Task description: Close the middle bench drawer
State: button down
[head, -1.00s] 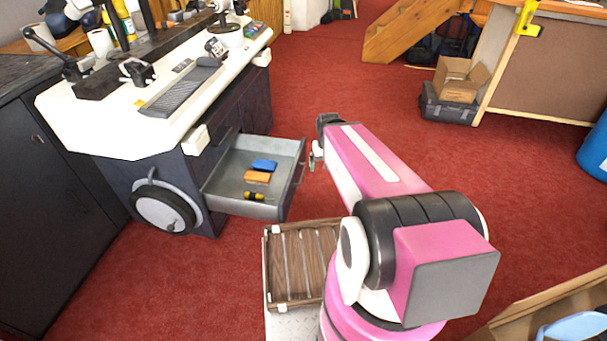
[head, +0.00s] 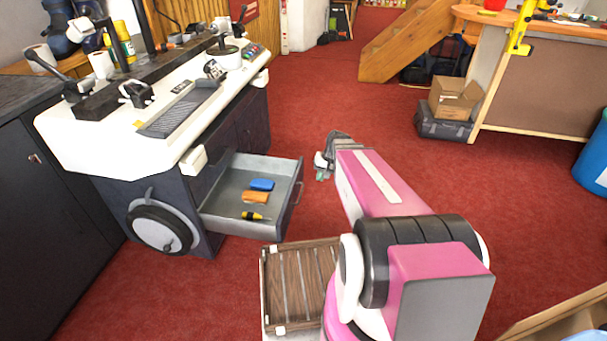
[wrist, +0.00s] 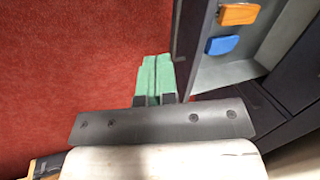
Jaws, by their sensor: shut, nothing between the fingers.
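The bench drawer (head: 222,222) is pulled out from the dark cabinet under the white bench top. It holds a blue block (head: 262,184), an orange block (head: 255,197) and a yellow-and-black tool (head: 254,216). Its front panel with a handle (head: 298,194) faces right. My gripper (head: 321,175) is just right of the drawer front, apart from it in the head view. In the wrist view the green fingertips (wrist: 154,78) are together and empty, left of the drawer's front edge (wrist: 190,50). The orange block (wrist: 238,14) and blue block (wrist: 222,45) show inside the drawer there.
A wooden slatted crate (head: 300,285) stands in front of the drawer, close to my arm. The white bench top (head: 120,150) carries clamps and tools. A handwheel (head: 163,229) sits on the cabinet's side. Red carpet (head: 370,120) is clear behind my gripper.

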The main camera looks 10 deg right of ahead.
jog(key=w+d+f+m+t+y, duration=0.1)
jog(key=w+d+f+y, duration=0.25)
jog(key=w, duration=0.45)
jog(key=w+d+f+m+t+y, duration=0.2)
jog(key=w+d, duration=0.2)
jog(key=w, duration=0.3)
send_near(300, 172)
jog(key=shift+h, duration=0.25)
jog(key=x, duration=0.5)
jog(key=shift+s+a+f, duration=0.15)
jog(key=shift+a+f, duration=0.05)
jog(key=shift+a, duration=0.55)
jog(key=w+a, duration=0.4)
jog(key=a, duration=0.7)
jog(key=w+a, duration=0.4)
jog(key=a, duration=0.7)
jog(key=w+a, duration=0.4)
jog(key=a, duration=0.7)
jog(key=shift+w+a, duration=0.2)
jog(key=shift+w, duration=0.05)
jog(key=shift+w+a, duration=0.1)
jog(key=shift+a, duration=0.05)
